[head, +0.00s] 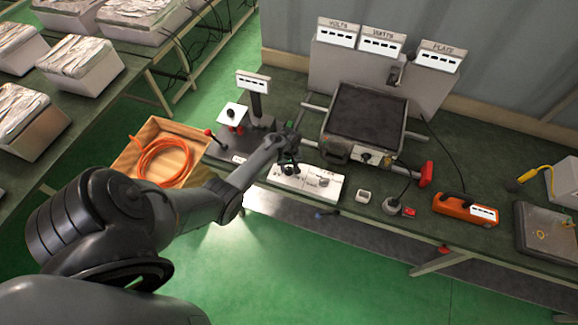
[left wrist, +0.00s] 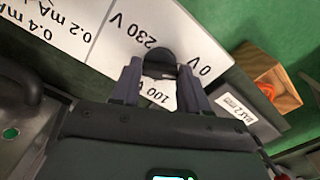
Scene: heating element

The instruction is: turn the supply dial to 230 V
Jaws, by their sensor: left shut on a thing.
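The supply dial is a round black knob (left wrist: 160,60) on a white panel (left wrist: 108,48), with printed marks 0 V, 100 and 230 V around it. In the left wrist view my left gripper (left wrist: 160,75) has one finger on each side of the knob and is shut on it. The knob's pointer cannot be made out, so its setting is unclear. In the head view the left gripper (head: 288,164) is over the left part of the white panel (head: 305,179) and hides the dial. My right gripper is not in view.
Behind the panel stands a dark hot plate (head: 365,118) with a front knob. A wooden box (head: 137,158) holds an orange hose. An orange device (head: 465,209) lies at right. Marks 0.2 mA and 0.4 mA are beside the dial.

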